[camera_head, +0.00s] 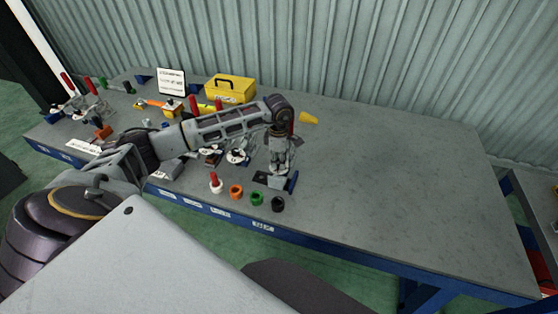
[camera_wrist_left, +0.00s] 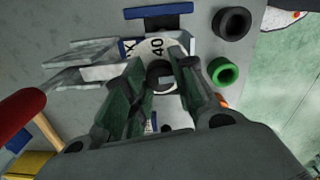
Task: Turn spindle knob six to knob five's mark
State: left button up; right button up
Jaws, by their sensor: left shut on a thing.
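My left gripper (camera_head: 278,178) points down at the right end of the row of fixtures. In the left wrist view my left gripper (camera_wrist_left: 160,80) is shut on a dark round knob (camera_wrist_left: 160,73), one finger on each side. The knob sits over a white dial (camera_wrist_left: 148,47) printed with "40" and part of another marking. The fingers hide part of the dial, and I cannot read the knob's number. In the head view a neighbouring white dial (camera_head: 238,157) with a dark centre stands left of the gripper; its mark is too small to read. My right gripper is not in view.
An orange ring (camera_head: 236,191), a green ring (camera_head: 257,198) and a black ring (camera_head: 278,204) lie along the bench's front edge. A red-handled clamp (camera_wrist_left: 40,105) stands close to the gripper. A yellow toolbox (camera_head: 231,89) is at the back. The bench's right half (camera_head: 400,180) is clear.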

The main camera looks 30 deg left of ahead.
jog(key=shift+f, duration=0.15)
pick_arm(q)
jog(key=n+b, duration=0.1)
jog(key=n, duration=0.2)
jog(key=shift+f+b, duration=0.1)
jog(key=shift+b, duration=0.25)
jog(key=n+b, duration=0.1)
jog(key=n, duration=0.2)
jog(key=n+b, duration=0.1)
jog(key=n, duration=0.5)
jog(key=shift+a+n+b, duration=0.1)
jog(key=shift+n+b, duration=0.2)
jog(key=shift+b, duration=0.1)
jog(key=n, duration=0.2)
jog(key=shift+n+b, duration=0.3)
jog(key=shift+n, duration=1.2)
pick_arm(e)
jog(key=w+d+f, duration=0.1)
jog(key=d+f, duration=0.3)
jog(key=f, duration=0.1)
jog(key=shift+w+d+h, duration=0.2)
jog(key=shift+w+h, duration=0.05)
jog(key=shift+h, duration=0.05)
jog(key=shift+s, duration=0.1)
